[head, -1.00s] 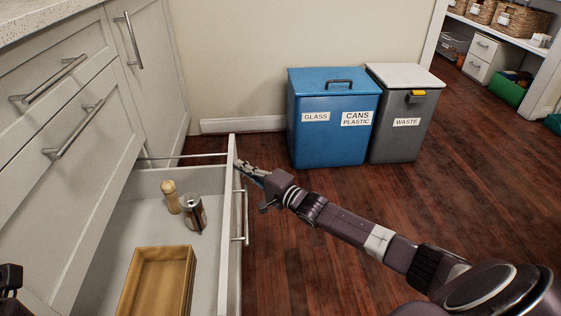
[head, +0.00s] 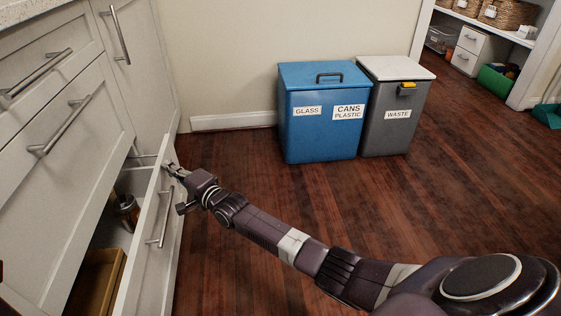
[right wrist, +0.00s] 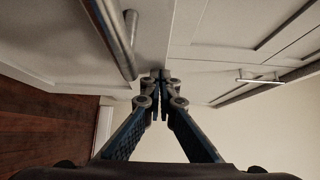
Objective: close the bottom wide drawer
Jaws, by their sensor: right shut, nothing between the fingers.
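The bottom wide drawer (head: 150,243) is partly open, sticking out of the white cabinet at the left in the head view. Its bar handle (head: 160,218) is on the front; a metal bar also shows in the right wrist view (right wrist: 117,40). Inside are a can (head: 126,211) and a wooden tray (head: 97,283), partly hidden by the drawer front and cabinet. My right gripper (head: 172,170) is shut and empty, with its tips at the far upper end of the drawer front, beside the handle and not around it. In the right wrist view its fingertips (right wrist: 160,75) meet close to the white panel. My left gripper cannot be made out.
A closed upper drawer with a handle (head: 66,126) is above the open one. A blue recycling bin (head: 320,135) and a grey waste bin (head: 392,128) stand by the back wall. The wooden floor (head: 240,275) right of the drawer is clear.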

